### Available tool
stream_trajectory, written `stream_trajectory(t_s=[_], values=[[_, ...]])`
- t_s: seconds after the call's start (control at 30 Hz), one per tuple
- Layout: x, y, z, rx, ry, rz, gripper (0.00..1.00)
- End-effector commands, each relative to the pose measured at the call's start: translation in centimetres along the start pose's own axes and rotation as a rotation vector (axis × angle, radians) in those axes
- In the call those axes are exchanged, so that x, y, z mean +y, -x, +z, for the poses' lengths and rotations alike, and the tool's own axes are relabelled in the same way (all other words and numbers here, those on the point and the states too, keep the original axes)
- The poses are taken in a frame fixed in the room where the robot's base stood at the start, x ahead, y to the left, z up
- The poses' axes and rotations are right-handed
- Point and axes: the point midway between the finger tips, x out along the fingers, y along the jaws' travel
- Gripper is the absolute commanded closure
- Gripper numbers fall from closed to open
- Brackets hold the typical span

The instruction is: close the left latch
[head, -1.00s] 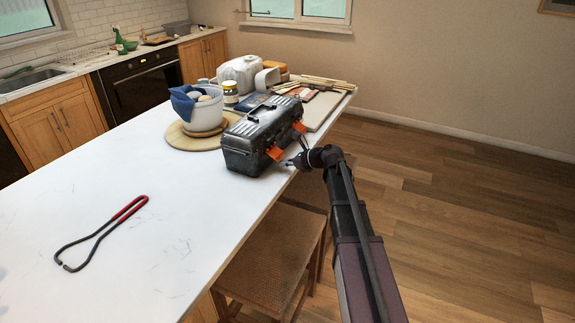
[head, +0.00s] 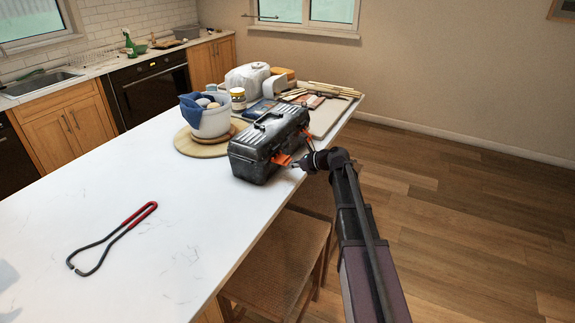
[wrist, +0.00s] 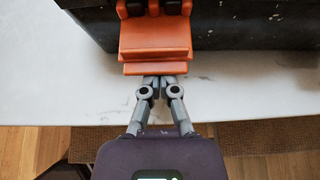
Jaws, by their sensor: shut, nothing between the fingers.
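The dark grey toolbox (head: 255,150) stands on the white counter near its right edge, lid down. Its left latch, an orange flap (head: 281,159), sticks outward from the front face. The same latch fills the top middle of the wrist view (wrist: 155,40), hinged on dark mounts at the box. My gripper (head: 294,165) is shut and empty, at the latch's outer edge. In the wrist view its fingertips (wrist: 159,80) meet at the latch's lower lip and seem to touch it; the very tips are partly hidden under it. The right orange latch (head: 308,136) shows partly behind my gripper.
Red-handled tongs (head: 115,235) lie at left. A stool (head: 275,260) stands below the counter edge.

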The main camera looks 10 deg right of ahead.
Motion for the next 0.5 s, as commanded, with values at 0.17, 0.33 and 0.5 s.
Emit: stream_trajectory(t_s=[0.17,0.33,0.5], values=[[0.0,1.0,0.4,0.000,0.000,0.000,1.00],[0.1,1.7,0.8,0.000,0.001,0.000,1.00],[0.1,2.4,1.3,0.000,0.001,0.001,1.00]])
